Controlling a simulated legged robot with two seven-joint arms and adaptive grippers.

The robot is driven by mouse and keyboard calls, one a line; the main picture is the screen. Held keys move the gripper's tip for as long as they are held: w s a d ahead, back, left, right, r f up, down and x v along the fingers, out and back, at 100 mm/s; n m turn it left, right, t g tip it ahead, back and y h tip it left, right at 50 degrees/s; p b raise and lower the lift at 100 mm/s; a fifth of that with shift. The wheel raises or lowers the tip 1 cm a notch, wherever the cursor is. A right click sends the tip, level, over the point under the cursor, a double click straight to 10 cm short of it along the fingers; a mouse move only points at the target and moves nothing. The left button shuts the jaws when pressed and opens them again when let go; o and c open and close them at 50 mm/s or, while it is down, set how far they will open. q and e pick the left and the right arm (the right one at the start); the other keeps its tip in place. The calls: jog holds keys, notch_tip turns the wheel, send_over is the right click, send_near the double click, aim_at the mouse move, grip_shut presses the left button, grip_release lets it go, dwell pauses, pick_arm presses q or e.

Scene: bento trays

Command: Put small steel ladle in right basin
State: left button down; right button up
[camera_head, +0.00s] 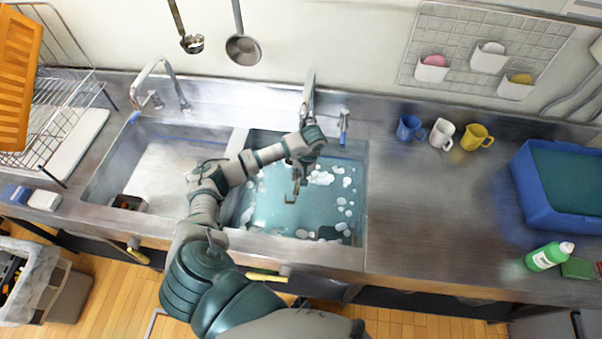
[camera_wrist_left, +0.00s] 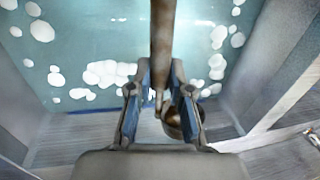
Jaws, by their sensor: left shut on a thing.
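My left gripper (camera_head: 297,188) is over the right basin (camera_head: 359,170), which holds blue-green water and white suds. In the left wrist view the gripper (camera_wrist_left: 160,100) is shut on a brownish-grey metal utensil that looks like the small steel ladle (camera_wrist_left: 163,40). Its handle runs up between the fingers. A rounded dark bowl shows beside the right finger. In the head view the ladle is mostly hidden by my gripper, and I cannot tell whether it touches the water. My right gripper is not in view.
The left basin (camera_head: 110,175) is beside it, behind my arm. A faucet (camera_head: 308,95) stands at the back. Two ladles (camera_head: 243,48) hang on the wall. A dish rack (camera_head: 60,100) is left.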

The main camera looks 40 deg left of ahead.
pick_arm(q)
jog(key=shift+a, duration=0.1)
jog(key=c, duration=1.1)
grip_release()
jog(key=shift+o, duration=0.5)
jog(key=shift+d+r, duration=0.15)
jog(key=shift+d, duration=0.3)
notch_tip(320, 180, up, 12)
jog(key=w+d, duration=0.1)
jog(key=d, duration=0.1)
jog(key=shift+w+d, duration=0.25)
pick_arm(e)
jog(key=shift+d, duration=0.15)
pick_arm(q)
jog(key=shift+a, duration=0.25)
